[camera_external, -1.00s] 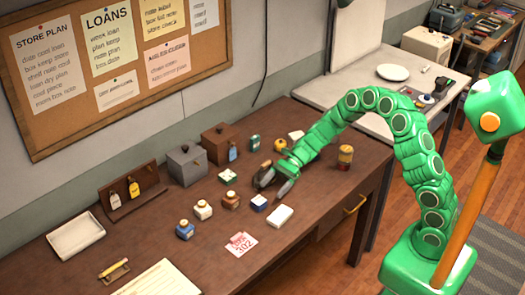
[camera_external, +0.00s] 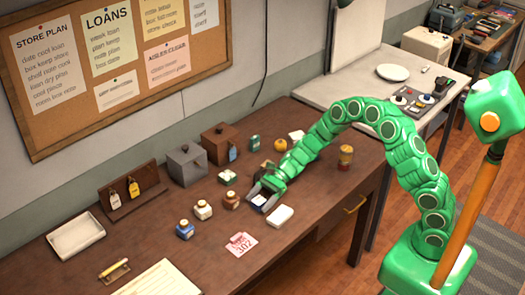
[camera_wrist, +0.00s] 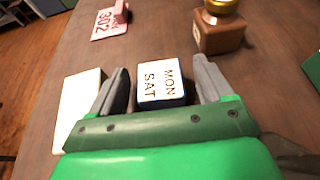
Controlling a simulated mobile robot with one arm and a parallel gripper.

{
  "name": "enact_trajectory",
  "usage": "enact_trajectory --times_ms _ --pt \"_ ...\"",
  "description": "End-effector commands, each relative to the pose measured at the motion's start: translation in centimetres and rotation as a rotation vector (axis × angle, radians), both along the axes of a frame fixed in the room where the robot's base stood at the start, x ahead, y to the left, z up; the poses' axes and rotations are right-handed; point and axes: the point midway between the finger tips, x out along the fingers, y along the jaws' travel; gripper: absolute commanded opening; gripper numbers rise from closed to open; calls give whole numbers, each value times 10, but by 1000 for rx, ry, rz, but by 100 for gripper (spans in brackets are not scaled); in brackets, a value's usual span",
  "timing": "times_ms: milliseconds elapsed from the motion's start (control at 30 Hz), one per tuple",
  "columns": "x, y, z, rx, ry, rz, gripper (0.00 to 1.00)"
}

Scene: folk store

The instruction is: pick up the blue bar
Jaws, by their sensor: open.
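The blue bar is a small block with a white top marked MON and SAT and a blue edge; it lies on the brown desk. In the wrist view the blue bar (camera_wrist: 161,80) sits between the two fingers of my gripper (camera_wrist: 162,70), with a narrow gap to each side. In the external view my gripper (camera_external: 261,198) is low at the desk, its open fingers on either side of the blue bar (camera_external: 258,200), which is partly hidden by them.
A white block (camera_external: 280,216) lies close beside the fingers, and a brown bottle (camera_external: 231,201) stands on the other side. A red 302 tag (camera_external: 241,244) lies nearer the front edge.

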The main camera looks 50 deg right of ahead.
Motion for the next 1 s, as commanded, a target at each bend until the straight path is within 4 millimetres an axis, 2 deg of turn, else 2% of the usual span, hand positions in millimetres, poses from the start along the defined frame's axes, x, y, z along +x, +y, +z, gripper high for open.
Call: enact_trajectory --times_ms 267,633,1000 --pt "0 5 -2 1 1 -1 80" --pt "0 5 -2 1 1 0 25" --pt "0 5 3 1 0 0 24"
